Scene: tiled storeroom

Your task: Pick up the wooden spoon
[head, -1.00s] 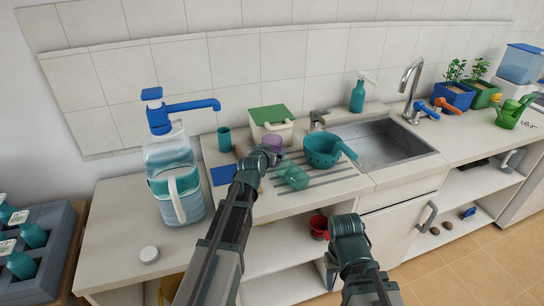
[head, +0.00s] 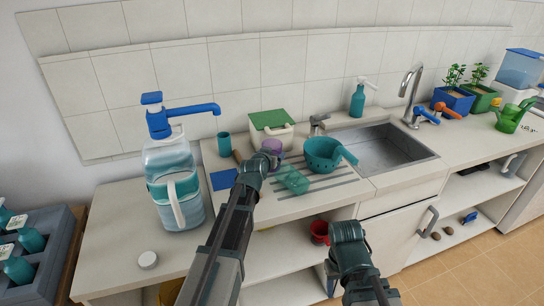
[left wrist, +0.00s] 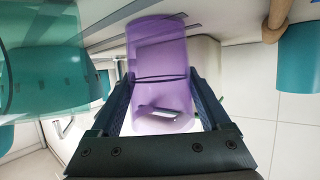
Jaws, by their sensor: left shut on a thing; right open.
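A brown wooden piece (head: 237,155), which looks like part of the wooden spoon, lies on the counter beside a teal cup (head: 224,141). A wooden handle also shows at the upper right of the left wrist view (left wrist: 278,18); the rest is cut off there. My left gripper (head: 268,160) is shut on a purple see-through cup (left wrist: 160,75), which also shows in the head view (head: 271,146). The spoon piece is left of this gripper, apart from it. My right gripper (head: 336,274) is open, in front of the counter; its fingers are mostly hidden.
A clear teal cup (head: 293,180) and a teal colander (head: 322,153) are close right of my left gripper. A large water jug (head: 172,190) stands left. A green-lidded box (head: 270,119) is behind, the sink (head: 385,148) right, a red mug (head: 319,232) on the shelf below.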

